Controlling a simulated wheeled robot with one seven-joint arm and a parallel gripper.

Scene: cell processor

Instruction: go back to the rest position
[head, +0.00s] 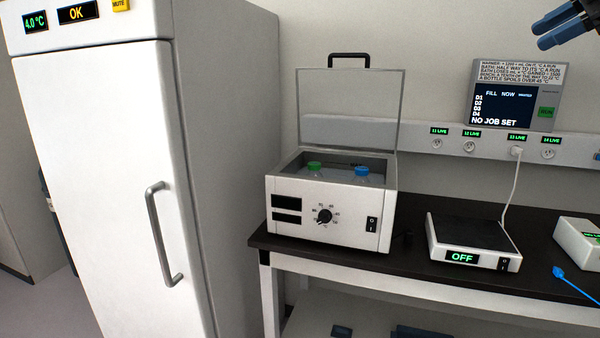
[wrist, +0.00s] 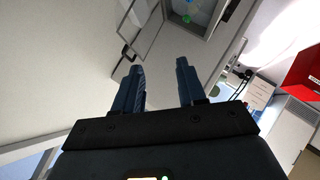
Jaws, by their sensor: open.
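My gripper (wrist: 160,80) is open, with two dark blue fingers apart and nothing between them in the wrist view. In the head view only part of my gripper (head: 565,28) shows, at the top right corner, up in the air above the bench and in front of the wall. It touches nothing that I can see.
A water bath (head: 290,218) with its lid raised stands on the dark bench (head: 410,262), holding a green-capped and a blue-capped bottle. A white fridge (head: 100,180) is shut at left. A plate device (head: 465,240) reads OFF. A wall screen (head: 508,105) hangs behind.

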